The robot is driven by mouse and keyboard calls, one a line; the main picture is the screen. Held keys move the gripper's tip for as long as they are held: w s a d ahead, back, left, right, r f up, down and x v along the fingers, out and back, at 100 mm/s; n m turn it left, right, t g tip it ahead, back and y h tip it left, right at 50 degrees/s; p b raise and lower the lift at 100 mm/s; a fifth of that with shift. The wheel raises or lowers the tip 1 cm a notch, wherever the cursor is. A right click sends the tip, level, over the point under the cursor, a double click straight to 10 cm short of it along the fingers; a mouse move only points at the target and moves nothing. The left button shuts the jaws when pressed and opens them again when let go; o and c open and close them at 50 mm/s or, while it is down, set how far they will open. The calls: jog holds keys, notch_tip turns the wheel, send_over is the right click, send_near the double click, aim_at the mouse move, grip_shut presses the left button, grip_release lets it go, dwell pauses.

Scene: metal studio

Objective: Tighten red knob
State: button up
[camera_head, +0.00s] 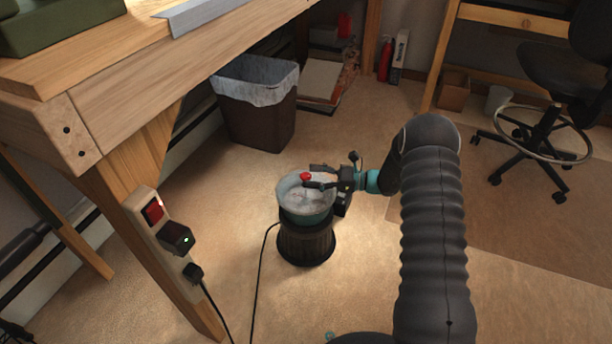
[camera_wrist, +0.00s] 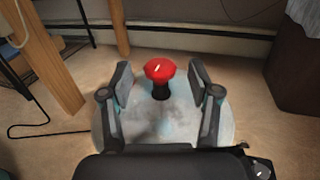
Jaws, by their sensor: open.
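The red knob (camera_head: 305,176) stands on a short dark stem at the middle of a round, pale metallic top. In the wrist view the red knob (camera_wrist: 160,70) is upright between my two fingers, with a gap on each side. The machine (camera_head: 306,238) under it has a teal rim and a dark, ribbed base on the floor. My gripper (camera_head: 314,176) reaches in from the right at knob height. In the wrist view my gripper (camera_wrist: 161,82) is open around the knob and does not appear to touch it.
A wooden workbench (camera_head: 150,85) fills the left side, with a power strip (camera_head: 160,225) on its leg. A black cable (camera_head: 258,285) runs from the machine along the floor. A lined waste bin (camera_head: 258,115) stands behind. A stool (camera_head: 545,140) is at the far right.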

jog(key=shift+w+a, duration=0.15)
jog(key=shift+a, duration=1.3)
